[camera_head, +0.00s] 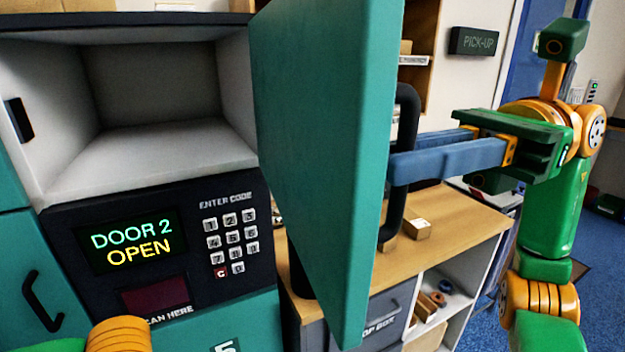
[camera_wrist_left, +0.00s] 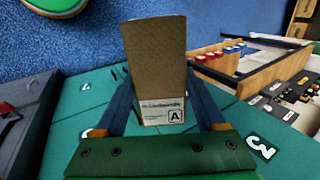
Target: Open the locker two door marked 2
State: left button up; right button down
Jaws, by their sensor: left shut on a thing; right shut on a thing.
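The locker two door (camera_head: 325,150) is a teal panel swung wide open toward me. The locker compartment (camera_head: 165,95) behind it is white-grey and looks empty. The screen (camera_head: 132,243) below it reads DOOR 2 OPEN. My right gripper (camera_head: 399,160) is shut on the door's black handle (camera_head: 405,115), on the right face of the door. My left gripper (camera_wrist_left: 157,100) shows in the left wrist view, shut on a brown carton (camera_wrist_left: 155,60) with a white label marked A. The door's number is not visible to me.
A keypad (camera_head: 230,243) sits right of the screen. Other teal locker doors lie below and left. Blue floor is clear at right.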

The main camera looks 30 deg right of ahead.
jog(key=c, duration=1.2)
grip_release()
jog(key=shift+o, duration=0.2)
jog(key=shift+w, duration=0.1)
pick_arm(q)
jog(key=shift+a, duration=0.1)
pick_arm(e)
jog(key=shift+a, duration=0.1)
